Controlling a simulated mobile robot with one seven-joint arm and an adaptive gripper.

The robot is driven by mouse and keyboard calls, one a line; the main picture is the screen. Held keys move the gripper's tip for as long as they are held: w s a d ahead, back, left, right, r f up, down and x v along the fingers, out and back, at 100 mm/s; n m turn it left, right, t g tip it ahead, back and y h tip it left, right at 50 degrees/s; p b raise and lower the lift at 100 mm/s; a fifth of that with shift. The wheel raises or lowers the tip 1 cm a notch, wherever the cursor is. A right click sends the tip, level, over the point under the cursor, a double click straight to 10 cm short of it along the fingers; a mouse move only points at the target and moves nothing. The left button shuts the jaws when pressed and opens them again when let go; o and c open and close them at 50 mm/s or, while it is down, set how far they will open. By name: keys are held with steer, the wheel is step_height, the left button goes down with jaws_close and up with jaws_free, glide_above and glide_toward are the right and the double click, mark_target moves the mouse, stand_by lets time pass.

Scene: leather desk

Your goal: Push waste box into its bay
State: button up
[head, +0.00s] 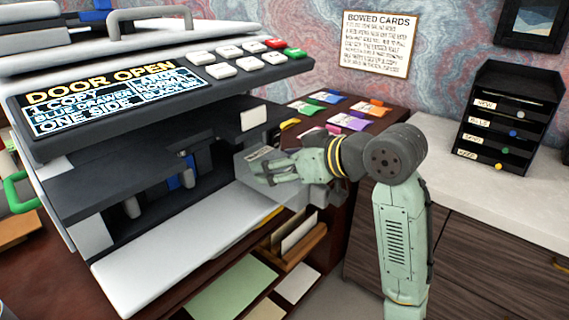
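The copier (150,225) stands at the left with its front door folded down and its dark inside showing. A translucent grey box with a small pale label, which looks like the waste box (246,172), is at the right end of the opening. My gripper (270,170) reaches in from the right, its fingers in front of the box and overlapping it in the picture. The fingers hide part of the box. I cannot tell whether they touch it, or whether they are open or shut. The copier's screen (105,95) reads "DOOR OPEN".
A white flap (165,255) sticks out below the opening. Colored packs (345,122) lie on the brown desk behind my gripper. A black labelled tray rack (508,115) stands on the pale counter at right. A wooden holder with cards (300,245) and loose sheets (232,290) lie below.

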mark_target(248, 148)
steer(key=shift+w+a, duration=0.75)
steer(key=shift+a, duration=0.3)
steer(key=shift+w+a, duration=0.7)
steer(key=shift+a, duration=0.35)
steer(key=shift+w+a+p, duration=0.1)
steer(key=shift+p, duration=0.2)
steer(key=shift+f, duration=0.15)
stand_by(0.4)
steer(key=shift+w+a+p, duration=0.25)
steer(key=shift+w+a, duration=0.3)
steer(key=shift+a, duration=0.2)
steer(key=shift+w+a+p, duration=0.2)
steer(key=shift+w+a, duration=0.35)
steer(key=shift+a, duration=0.2)
steer(key=o, duration=1.3)
steer(key=shift+o, duration=0.2)
